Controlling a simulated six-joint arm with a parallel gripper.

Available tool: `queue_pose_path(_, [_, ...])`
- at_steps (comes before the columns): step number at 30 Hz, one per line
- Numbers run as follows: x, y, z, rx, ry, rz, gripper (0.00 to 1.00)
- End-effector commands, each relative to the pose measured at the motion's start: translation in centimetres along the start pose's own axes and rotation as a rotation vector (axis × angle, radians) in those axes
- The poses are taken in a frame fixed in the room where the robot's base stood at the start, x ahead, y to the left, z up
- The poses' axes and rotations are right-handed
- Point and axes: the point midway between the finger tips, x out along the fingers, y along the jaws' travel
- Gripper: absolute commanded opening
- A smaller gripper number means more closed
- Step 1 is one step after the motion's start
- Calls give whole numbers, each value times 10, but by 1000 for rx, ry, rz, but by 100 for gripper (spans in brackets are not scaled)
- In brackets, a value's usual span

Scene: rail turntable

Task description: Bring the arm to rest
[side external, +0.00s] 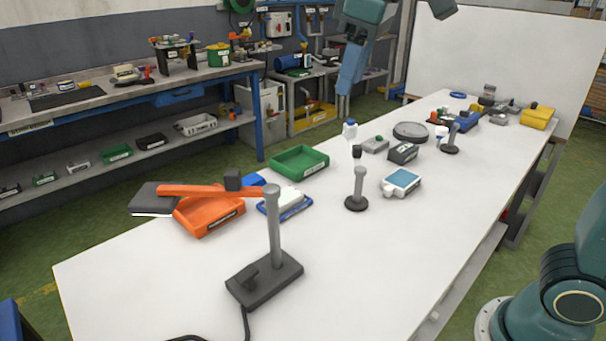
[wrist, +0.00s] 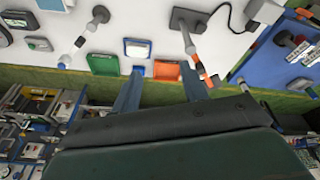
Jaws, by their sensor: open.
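My gripper (side external: 346,88) hangs high at the top middle of the side view, above the far part of the white table (side external: 330,285). Its blue fingers point downward and touch nothing there. In the wrist view the two blue fingers of my gripper (wrist: 161,70) stand well apart with nothing held between them. Beyond the fingertips the orange tray (wrist: 167,70) and the green tray (wrist: 102,64) appear on the table. The upper arm links are partly cut off by the top of the side view.
A grey post stand (side external: 274,235) with an orange bar rises at the table's near end. A green tray (side external: 299,162), an orange tray (side external: 210,225), a smaller post (side external: 358,190) and a yellow box (side external: 537,117) stand on the table. A white panel (side external: 490,60) stands behind. The near-right tabletop is clear.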

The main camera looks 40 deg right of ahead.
Motion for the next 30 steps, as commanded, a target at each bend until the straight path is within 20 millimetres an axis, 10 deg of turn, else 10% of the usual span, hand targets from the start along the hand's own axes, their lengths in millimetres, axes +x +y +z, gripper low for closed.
queue_pose_path(21, [56,7,172,295,178,78,44])
queue_pose_path(30, [87,1,217,374,227,99,44])
